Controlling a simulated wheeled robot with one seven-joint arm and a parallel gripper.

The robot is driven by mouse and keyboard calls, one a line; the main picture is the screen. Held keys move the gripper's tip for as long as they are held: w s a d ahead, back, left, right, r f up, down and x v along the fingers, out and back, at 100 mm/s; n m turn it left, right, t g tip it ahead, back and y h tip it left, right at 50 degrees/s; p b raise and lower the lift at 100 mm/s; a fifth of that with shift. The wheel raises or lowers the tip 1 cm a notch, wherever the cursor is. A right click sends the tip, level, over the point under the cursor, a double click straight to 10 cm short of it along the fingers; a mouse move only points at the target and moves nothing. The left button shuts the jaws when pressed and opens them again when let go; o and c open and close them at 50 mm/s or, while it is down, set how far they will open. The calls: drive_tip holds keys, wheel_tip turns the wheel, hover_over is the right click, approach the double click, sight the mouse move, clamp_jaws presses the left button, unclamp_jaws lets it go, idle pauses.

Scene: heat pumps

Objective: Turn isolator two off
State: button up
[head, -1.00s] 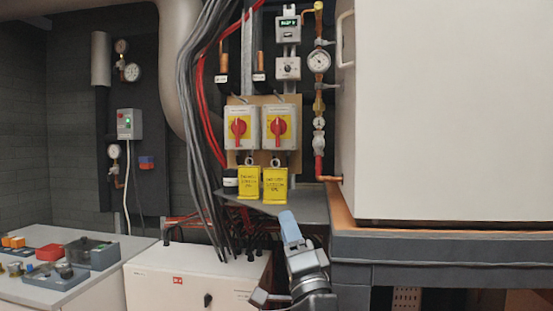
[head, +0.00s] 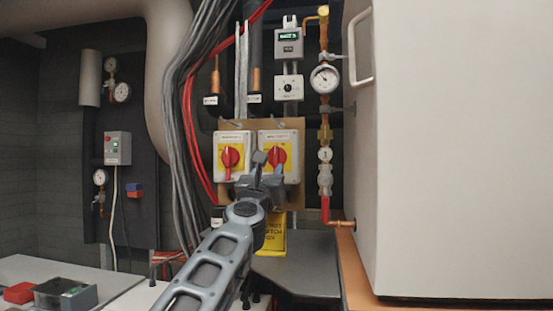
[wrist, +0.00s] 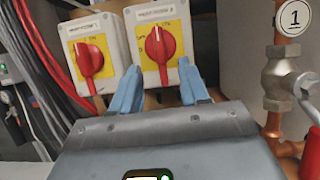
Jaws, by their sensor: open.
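Two white isolator boxes with yellow plates and red rotary knobs hang side by side on a brown board. The left isolator (head: 233,137) also shows in the wrist view (wrist: 72,32); its knob (wrist: 89,60) stands upright. The right isolator (head: 292,136) also shows in the wrist view (wrist: 130,18); its red knob (wrist: 160,45) stands about upright. My gripper (head: 266,158) is open in front of the right isolator. In the wrist view its blue fingers (wrist: 158,78) lie either side of that knob's lower part, apparently short of it.
A yellow tag (head: 273,240) hangs below the right isolator, partly hidden by my arm. Grey and red cables (head: 190,110) run down on the left. A gauge pipe (head: 325,130) and a large white cabinet (head: 460,150) stand on the right. A grey shelf (head: 300,265) lies below.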

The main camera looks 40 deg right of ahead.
sight(275, 157)
drive_tip(key=p+x, duration=0.2)
drive_tip(key=x, duration=0.6)
drive_tip(key=shift+w, duration=0.1)
clamp_jaws()
idle(0.4)
